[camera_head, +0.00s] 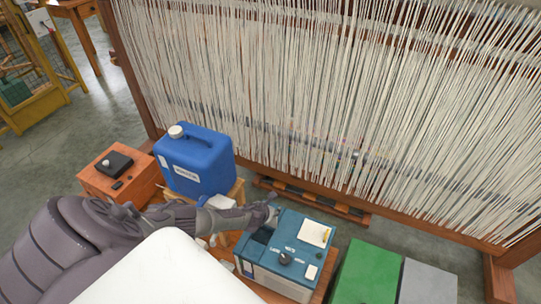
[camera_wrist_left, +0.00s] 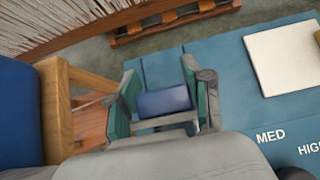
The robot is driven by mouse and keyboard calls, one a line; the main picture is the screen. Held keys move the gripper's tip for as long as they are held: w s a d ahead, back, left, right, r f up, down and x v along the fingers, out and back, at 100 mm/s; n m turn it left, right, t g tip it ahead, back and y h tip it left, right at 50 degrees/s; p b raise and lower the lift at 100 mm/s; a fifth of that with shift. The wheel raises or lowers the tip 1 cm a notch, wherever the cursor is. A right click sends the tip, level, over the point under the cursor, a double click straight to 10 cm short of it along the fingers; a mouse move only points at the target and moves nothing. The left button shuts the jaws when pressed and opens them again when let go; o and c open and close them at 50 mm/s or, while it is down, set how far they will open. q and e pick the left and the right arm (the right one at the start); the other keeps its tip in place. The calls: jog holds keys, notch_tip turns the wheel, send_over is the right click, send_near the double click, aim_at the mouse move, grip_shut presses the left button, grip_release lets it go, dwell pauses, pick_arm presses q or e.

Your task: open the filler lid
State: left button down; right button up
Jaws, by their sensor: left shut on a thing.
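The teal machine (camera_head: 262,262) stands at the lower middle in the head view, with a dark knob (camera_head: 285,258) and printed settings on top. In the left wrist view its teal top (camera_wrist_left: 225,75) fills the right side. A small dark blue piece (camera_wrist_left: 163,102), seemingly the filler lid or its grip, sits between the fingers of my left gripper (camera_wrist_left: 164,95). The gripper is shut on it. In the head view my left gripper (camera_head: 271,214) is at the machine's back left corner and hides the lid there. I cannot tell how far the lid is raised. My right gripper is out of view.
A blue canister (camera_head: 205,160) with a white cap stands on a wooden stand left of the machine, close to my left arm. A loom with white threads (camera_head: 330,90) stands behind. A green box (camera_head: 368,275) is at right.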

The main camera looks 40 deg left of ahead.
pick_arm(q)
jog(key=shift+w+r, duration=0.15)
jog(key=shift+w, duration=0.1)
dwell(0.5)
jog(key=shift+c, duration=2.2)
grip_release()
jog(key=shift+s, duration=0.2)
jog(key=shift+s+r, duration=0.45)
jog(key=v, duration=1)
jog(key=shift+d+r, duration=0.15)
jog(key=shift+d, duration=0.1)
jog(key=shift+s, duration=0.1)
